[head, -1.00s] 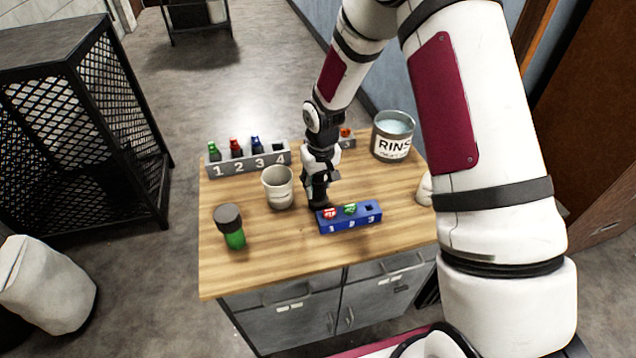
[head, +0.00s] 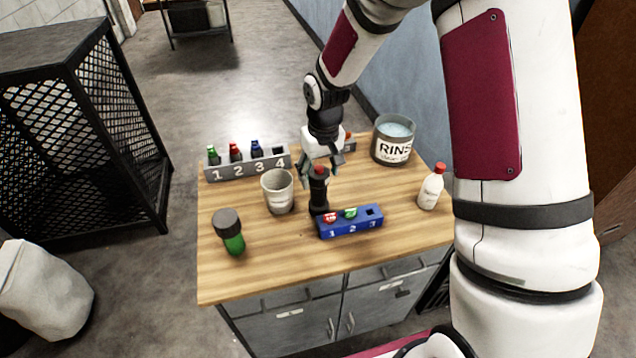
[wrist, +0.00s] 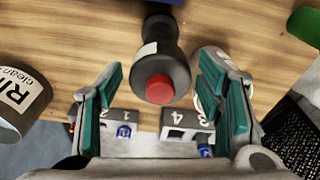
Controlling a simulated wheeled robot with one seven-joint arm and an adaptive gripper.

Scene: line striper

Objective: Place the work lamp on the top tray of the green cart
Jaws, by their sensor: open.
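My gripper (head: 323,163) is open above the wooden worktop, at the top of a dark bottle-shaped item with a red cap (head: 319,192). This item stands upright beside a blue rack. In the wrist view my open fingers (wrist: 163,75) are on either side of the red-capped item (wrist: 160,80), with gaps to both. No green cart is visible.
The worktop (head: 275,262) also holds a blue numbered rack (head: 350,227), a grey numbered rack (head: 222,173), a pale cup (head: 278,192), a rinse tin (head: 393,150) and a white red-capped bottle (head: 432,188). A black mesh cabinet (head: 90,140) stands left. Floor between is clear.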

